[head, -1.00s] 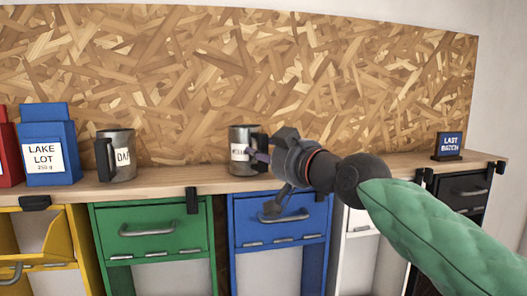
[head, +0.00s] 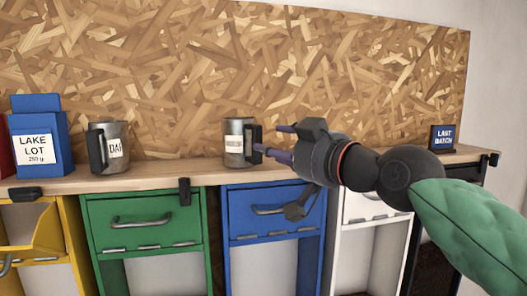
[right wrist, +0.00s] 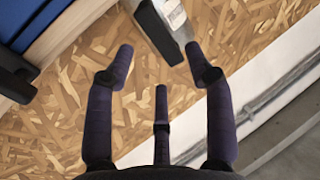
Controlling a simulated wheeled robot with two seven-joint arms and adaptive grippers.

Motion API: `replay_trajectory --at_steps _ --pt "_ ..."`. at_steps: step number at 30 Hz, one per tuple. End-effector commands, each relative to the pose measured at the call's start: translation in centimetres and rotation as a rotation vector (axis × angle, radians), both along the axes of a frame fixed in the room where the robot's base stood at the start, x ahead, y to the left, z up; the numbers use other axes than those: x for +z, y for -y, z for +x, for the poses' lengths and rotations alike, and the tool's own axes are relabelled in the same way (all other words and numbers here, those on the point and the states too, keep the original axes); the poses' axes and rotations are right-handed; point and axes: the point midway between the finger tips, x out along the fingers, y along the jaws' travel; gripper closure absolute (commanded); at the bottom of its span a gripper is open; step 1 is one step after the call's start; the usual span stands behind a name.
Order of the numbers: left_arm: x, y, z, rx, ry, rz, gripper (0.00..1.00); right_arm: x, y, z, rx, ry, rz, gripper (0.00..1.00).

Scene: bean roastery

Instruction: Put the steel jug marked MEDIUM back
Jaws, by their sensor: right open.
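A steel jug (head: 233,155) with a white label stands upright on the wooden shelf (head: 300,170), above the blue drawer. Its label is too small to read surely. Its black handle (head: 254,138) faces right, toward my right gripper (head: 272,140). That gripper is open and empty, with its fingers just right of the handle. In the right wrist view the jug (right wrist: 176,16) and its black handle (right wrist: 158,32) lie beyond the spread fingertips (right wrist: 160,58). A second steel jug (head: 117,135), its label starting "DA", stands to the left. My left gripper is not in view.
A blue LAKE LOT box (head: 38,130) stands at the shelf's left, and a LAST BATCH sign (head: 443,138) at its right. A chipboard wall (head: 200,70) rises behind. Green (head: 142,222) and blue (head: 272,212) drawers sit below. The shelf between the two jugs is clear.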

Motion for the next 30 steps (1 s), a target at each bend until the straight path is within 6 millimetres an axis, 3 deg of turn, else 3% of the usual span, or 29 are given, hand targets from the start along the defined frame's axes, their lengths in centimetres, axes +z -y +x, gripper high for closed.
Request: replay_trajectory --at_steps 3,10,30 --pt "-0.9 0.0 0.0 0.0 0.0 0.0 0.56 -0.2 1.3 -1.9 0.0 0.002 -0.001 0.46" --pt "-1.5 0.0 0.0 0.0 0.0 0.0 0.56 0.0 2.7 -4.1 0.0 0.001 0.001 0.46" --pt "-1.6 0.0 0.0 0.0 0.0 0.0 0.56 0.0 3.0 -4.5 0.0 0.0 -0.001 0.46"
